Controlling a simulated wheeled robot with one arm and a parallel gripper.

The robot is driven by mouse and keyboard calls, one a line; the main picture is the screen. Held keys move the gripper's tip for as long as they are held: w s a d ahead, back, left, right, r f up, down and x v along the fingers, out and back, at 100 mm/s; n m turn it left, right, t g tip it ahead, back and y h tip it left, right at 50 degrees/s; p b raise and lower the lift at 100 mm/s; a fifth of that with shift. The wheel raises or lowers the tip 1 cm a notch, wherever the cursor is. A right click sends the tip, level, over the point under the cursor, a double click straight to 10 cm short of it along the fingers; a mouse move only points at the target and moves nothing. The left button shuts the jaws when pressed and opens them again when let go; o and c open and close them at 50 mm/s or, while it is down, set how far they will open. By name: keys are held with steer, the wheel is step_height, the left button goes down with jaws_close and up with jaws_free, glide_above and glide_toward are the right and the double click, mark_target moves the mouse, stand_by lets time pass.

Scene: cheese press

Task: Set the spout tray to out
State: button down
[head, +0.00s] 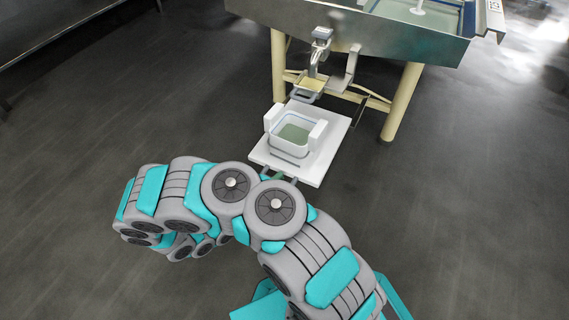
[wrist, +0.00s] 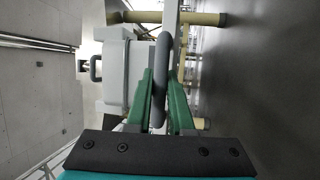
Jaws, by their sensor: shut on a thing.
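The spout tray (head: 335,125) is a flat white board at the centre of the head view, below the spout (head: 316,58) of the large metal vat. It sticks out in front of the vat towards me. A grey bar handle (wrist: 161,45) runs along its near side. My gripper (head: 278,176) is at the tray's near edge, partly hidden by my arm. In the wrist view, its green fingers (wrist: 162,80) are shut on the handle, one on each side. The tray shows edge-on beside the handle in the wrist view (wrist: 172,16).
A white container (head: 292,150) with a pale green inside stands on the tray between raised white blocks. The metal vat (head: 400,35) stands behind on cream legs (head: 402,100). A dark bench edge (head: 60,30) is at the upper left. The floor on both sides is clear.

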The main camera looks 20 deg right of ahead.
steer(key=s+a+p, duration=0.1)
steer(key=s+a, duration=0.3)
steer(key=a, duration=0.2)
steer(key=shift+s, duration=0.4)
steer(key=shift+a, duration=0.1)
steer(key=c, duration=0.8)
jaws_free()
steer(key=v, duration=0.7)
steer(key=shift+a, duration=0.4)
steer(key=shift+s, duration=0.1)
